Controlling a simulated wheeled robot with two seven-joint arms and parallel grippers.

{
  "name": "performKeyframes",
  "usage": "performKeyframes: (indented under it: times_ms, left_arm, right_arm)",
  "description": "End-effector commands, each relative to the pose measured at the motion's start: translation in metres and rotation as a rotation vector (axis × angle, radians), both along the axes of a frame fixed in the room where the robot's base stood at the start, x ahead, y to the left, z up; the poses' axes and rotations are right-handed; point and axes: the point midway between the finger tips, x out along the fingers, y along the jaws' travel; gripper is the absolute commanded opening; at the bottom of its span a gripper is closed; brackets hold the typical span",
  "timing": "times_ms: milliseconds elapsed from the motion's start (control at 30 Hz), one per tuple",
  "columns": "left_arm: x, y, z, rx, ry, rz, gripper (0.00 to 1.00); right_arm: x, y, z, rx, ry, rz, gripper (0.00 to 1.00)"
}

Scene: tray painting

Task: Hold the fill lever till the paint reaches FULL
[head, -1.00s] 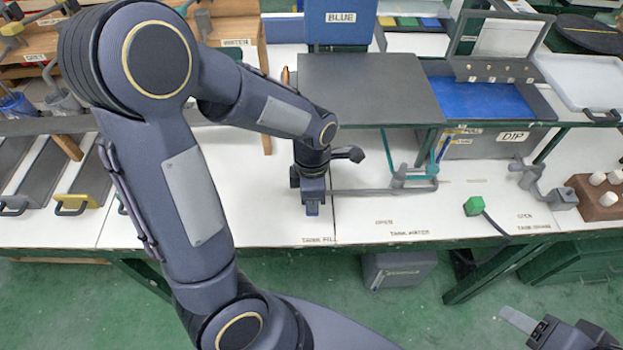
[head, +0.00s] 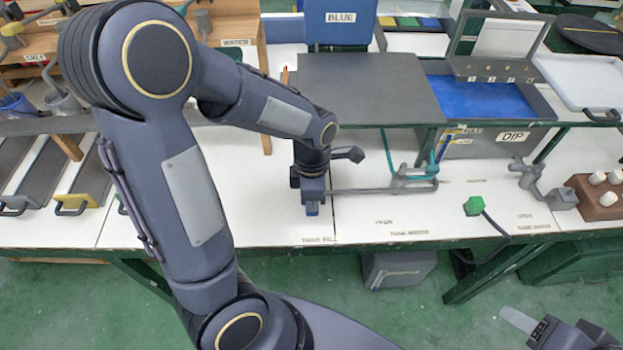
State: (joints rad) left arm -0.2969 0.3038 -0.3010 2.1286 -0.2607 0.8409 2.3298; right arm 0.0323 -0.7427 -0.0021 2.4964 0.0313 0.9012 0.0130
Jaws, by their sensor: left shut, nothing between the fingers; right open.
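My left gripper (head: 312,209) points down, shut, at the left end of the grey fill lever (head: 362,191), above the TANK FILL label (head: 319,240). No object shows between its fingers. Whether it touches the lever is hard to tell. The lever runs right to a grey valve and teal pipe (head: 420,177). The DIP tank (head: 513,136) holds blue paint (head: 480,100). The small FULL mark (head: 472,130) is on its front left, beside a thin gauge; the level there is too small to read. My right gripper (head: 520,320) is open at the lower right, away from the bench.
A grey-topped stand (head: 370,88) is behind the lever. A green-ended lever (head: 474,206) and the drain valve (head: 530,178) stand to the right. A brown block with white pegs (head: 600,205) is at the far right. The white bench front (head: 390,232) is mostly clear.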

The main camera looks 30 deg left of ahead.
Motion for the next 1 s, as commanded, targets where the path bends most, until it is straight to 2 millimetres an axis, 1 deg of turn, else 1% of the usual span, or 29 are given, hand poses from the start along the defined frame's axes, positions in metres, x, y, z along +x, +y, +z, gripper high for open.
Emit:
performKeyframes:
  times_ms: [33,800,933,1000]
  left_arm:
    - [-0.006,0.0,-0.007,0.002,0.019,0.0,0.0]
    - [-0.006,0.001,-0.007,0.003,0.02,-0.001,0.0]
    - [-0.004,0.003,0.0,0.004,0.019,-0.001,0.0]
    - [-0.003,0.006,0.008,0.004,0.018,-0.001,0.0]
  right_arm:
    - [0.0,0.0,-0.002,0.0,0.0,0.0,0.53]
    - [0.0,0.0,-0.002,0.0,0.0,0.0,0.53]
    - [0.0,0.0,0.004,0.0,0.0,0.0,0.53]
    - [0.0,0.0,0.012,0.0,0.0,0.0,0.53]
